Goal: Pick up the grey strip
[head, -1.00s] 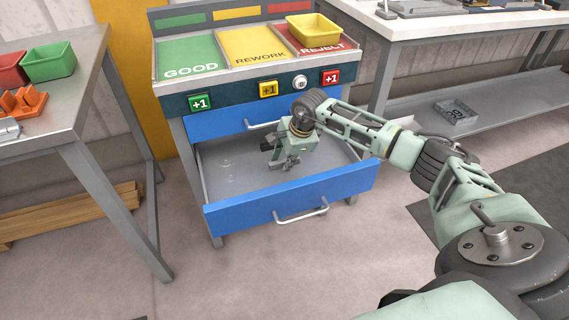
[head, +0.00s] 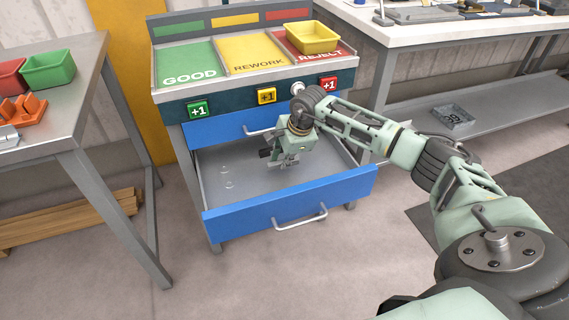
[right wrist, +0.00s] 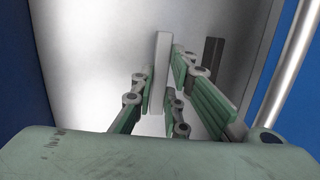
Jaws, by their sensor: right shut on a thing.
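The grey strip (right wrist: 160,66) is a narrow, light grey bar in the right wrist view. It stands out lengthwise between the fingers of my right gripper (right wrist: 161,92), which is shut on it. In the head view my right gripper (head: 283,163) points down inside the open drawer (head: 222,187). I cannot make out the strip in the head view; the gripper is in the way and it is small there. Whether the strip touches the drawer floor I cannot tell. My left gripper is not in view.
The drawer's blue front (head: 290,205) and side walls surround the gripper. A dark, narrow shape (right wrist: 212,52) lies right of the fingers. Above are the sorting trays, with a yellow bin (head: 313,38) on the reject one. A table (head: 70,125) stands left, a workbench (head: 400,25) right.

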